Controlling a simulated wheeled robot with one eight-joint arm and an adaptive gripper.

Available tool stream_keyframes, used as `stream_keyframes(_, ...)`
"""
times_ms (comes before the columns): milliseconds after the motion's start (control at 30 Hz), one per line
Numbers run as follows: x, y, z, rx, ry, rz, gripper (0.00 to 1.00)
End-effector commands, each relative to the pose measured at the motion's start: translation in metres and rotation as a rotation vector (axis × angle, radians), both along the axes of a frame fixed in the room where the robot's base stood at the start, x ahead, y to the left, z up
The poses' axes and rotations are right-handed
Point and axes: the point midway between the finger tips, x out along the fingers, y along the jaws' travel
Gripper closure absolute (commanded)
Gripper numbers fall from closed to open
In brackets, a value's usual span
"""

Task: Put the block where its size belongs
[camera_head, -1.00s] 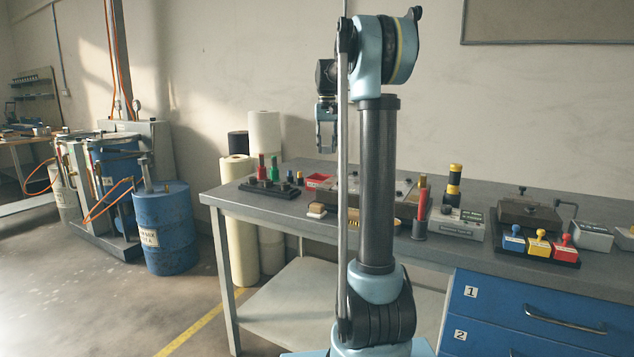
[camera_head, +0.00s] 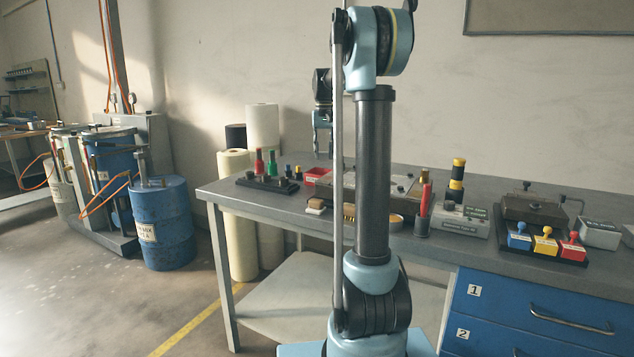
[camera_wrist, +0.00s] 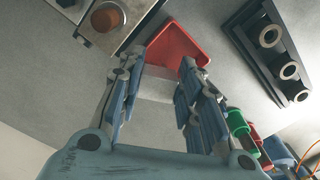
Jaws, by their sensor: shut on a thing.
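My gripper (camera_head: 322,150) hangs fingers-down over the back left part of the bench, partly behind my arm. In the wrist view my gripper (camera_wrist: 160,85) is shut on a pale grey block (camera_wrist: 158,84) between its two fingers. The block cannot be made out in the head view. Whether anything lies in the tray is hard to tell.
A black rack (camera_head: 262,186) with round posts stands left of the tray; its ring-like tops show in the wrist view (camera_wrist: 288,70). A grey metal fixture (camera_wrist: 138,12) with an orange-brown knob (camera_wrist: 107,17) is close on the other side. Coloured stamps (camera_head: 545,243) stand far right.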

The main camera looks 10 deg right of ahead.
Motion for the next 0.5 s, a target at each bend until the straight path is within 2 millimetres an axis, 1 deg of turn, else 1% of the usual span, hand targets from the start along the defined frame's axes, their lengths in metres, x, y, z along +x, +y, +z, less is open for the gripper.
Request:
stream_keyframes(300,0.0,-0.0002,-0.0017,0.0,0.0,0.0,0.96)
stream_keyframes(333,0.0,-0.0002,-0.0016,0.0,0.0,0.0,0.63)
stream_keyframes(367,0.0,-0.0001,-0.0016,0.0,0.0,0.0,0.56)
stream_keyframes(400,0.0,-0.0001,-0.0016,0.0,0.0,0.0,0.47)
stream_keyframes(433,-0.0001,-0.0001,-0.0016,0.0,0.0,0.0,0.44)
stream_keyframes(500,-0.0001,-0.0001,-0.0016,0.0,0.0,0.0,0.44)
